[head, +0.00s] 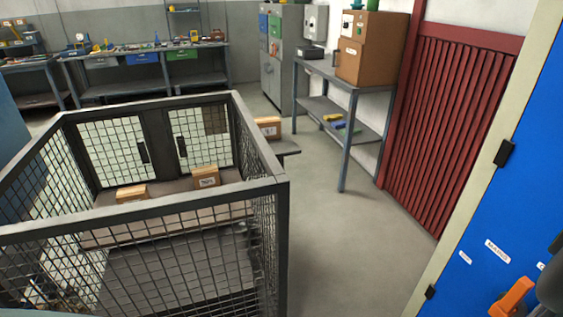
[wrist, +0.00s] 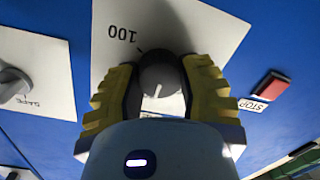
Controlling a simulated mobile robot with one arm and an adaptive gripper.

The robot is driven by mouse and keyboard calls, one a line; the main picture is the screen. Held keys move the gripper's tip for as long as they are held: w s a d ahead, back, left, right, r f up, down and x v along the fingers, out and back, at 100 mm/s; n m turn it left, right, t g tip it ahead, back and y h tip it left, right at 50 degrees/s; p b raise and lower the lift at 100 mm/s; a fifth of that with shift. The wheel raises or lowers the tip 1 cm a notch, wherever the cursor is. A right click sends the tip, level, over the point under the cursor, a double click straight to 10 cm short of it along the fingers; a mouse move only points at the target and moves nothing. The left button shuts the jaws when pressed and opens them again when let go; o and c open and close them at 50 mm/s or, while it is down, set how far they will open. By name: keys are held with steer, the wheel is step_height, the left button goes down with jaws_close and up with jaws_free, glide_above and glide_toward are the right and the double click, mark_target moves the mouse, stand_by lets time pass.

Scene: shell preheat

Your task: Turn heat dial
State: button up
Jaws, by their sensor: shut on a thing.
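The heat dial (wrist: 160,72) is a dark round knob with a pale pointer line, on a white plate (wrist: 104,30) marked "100" on a blue panel. The marking appears upside down in the wrist view. My gripper (wrist: 158,85) has yellow and black fingers, one on each side of the knob, and is shut on it. The pointer line aims down in the wrist view, away from the "100" mark. In the head view the blue panel (head: 515,190) stands at the right edge; the dial itself is not visible there.
A red STOP button (wrist: 273,85) sits right of the dial, and another grey knob (wrist: 12,82) on a labelled plate sits left. In the head view a mesh cage (head: 283,215) with boxes stands left, and a red slatted door (head: 450,130) stands behind the panel. Floor between is clear.

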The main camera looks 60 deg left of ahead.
steer(key=shift+w+r, duration=0.1)
stand_by(0.4)
steer(key=o, duration=1.2)
steer(key=shift+o, duration=0.2)
steer(key=f+v, duration=0.1)
steer(key=v, duration=1.1)
steer(key=shift+r, duration=0.45)
steer(key=shift+d, duration=0.1)
